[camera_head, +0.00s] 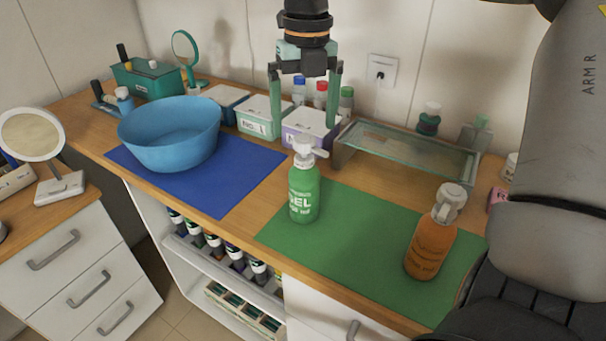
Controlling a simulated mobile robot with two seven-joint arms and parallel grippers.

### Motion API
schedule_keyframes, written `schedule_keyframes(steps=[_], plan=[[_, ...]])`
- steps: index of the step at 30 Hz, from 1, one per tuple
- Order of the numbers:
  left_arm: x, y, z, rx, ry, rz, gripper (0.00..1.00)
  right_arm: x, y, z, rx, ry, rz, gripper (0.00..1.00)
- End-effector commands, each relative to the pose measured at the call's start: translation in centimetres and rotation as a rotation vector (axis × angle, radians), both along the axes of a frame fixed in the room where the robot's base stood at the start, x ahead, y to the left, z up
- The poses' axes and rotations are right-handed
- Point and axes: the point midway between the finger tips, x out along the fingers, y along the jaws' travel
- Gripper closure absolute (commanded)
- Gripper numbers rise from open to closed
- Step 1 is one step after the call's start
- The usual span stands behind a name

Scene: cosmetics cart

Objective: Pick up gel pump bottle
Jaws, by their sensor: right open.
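The gel pump bottle (304,192) is green with a white pump head and "GEL" lettering. It stands upright on the left part of the green mat (345,238). My right gripper (305,124) points down above the bottle, with its two green fingers spread apart and nothing between them. The fingertips appear slightly above and behind the pump head, and the exact depth gap is hard to tell. My left gripper does not show.
An orange pump bottle (430,238) stands to the right on the green mat. A blue bowl (170,142) sits on a blue mat (222,186) at left. Small boxes (262,122) and a glass shelf (408,146) line the back. The mat between the bottles is clear.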

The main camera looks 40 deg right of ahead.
Motion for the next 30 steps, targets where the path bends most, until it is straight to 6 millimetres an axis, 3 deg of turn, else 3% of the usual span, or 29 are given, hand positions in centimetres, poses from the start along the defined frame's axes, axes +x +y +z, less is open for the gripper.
schedule_keyframes(steps=[5,12,20,30], plan=[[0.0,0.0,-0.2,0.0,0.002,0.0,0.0,-0.1,0.2,-1.7,-0.021,0.014,0.01,0.0],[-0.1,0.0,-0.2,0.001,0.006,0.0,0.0,-0.1,0.2,-5.9,-0.018,0.013,0.009,0.0],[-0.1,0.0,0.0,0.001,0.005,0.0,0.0,0.0,0.1,-8.0,-0.019,0.012,0.008,0.0],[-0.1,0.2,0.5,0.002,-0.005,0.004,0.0,0.4,-0.3,-12.3,-0.017,0.01,0.008,0.0]])
